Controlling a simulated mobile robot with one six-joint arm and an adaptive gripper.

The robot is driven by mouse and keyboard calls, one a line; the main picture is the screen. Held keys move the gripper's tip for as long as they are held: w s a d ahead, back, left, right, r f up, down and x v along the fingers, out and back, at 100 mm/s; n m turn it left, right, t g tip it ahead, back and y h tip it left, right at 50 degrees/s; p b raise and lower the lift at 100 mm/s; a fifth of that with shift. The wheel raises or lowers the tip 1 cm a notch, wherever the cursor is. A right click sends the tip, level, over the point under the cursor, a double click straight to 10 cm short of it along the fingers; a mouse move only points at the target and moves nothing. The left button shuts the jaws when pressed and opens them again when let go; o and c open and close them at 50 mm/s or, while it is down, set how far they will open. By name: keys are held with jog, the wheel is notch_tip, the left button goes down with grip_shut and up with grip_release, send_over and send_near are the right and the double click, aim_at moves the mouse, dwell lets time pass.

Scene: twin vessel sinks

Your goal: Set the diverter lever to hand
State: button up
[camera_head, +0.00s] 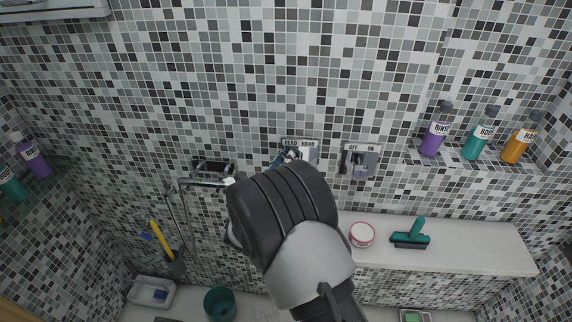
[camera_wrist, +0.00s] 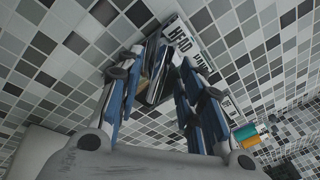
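The diverter plate (camera_head: 311,154) is on the tiled wall, with HEAD printed on its left and HAND on its right. In the wrist view, the plate (camera_wrist: 189,42) shows HEAD clearly and the second label partly covered. The dark, shiny diverter lever (camera_wrist: 156,78) stands out from the plate near the HEAD end. My gripper (camera_wrist: 158,82) is open, with its blue-grey fingers apart on either side of the lever. I cannot tell whether either finger touches it. In the head view, my gripper (camera_head: 288,157) is at the plate, and my arm and fingers hide most of the lever.
An OFF/ON valve plate (camera_head: 369,162) is just right of the diverter. A metal rail (camera_head: 205,182) is to the left. A bench (camera_head: 470,245) at lower right holds a pink-rimmed tub (camera_head: 361,234) and a teal squeegee (camera_head: 411,236). Bottles stand on a shelf (camera_head: 455,160).

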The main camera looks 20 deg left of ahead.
jog(key=shift+w, duration=0.55)
grip_shut()
dwell(0.5)
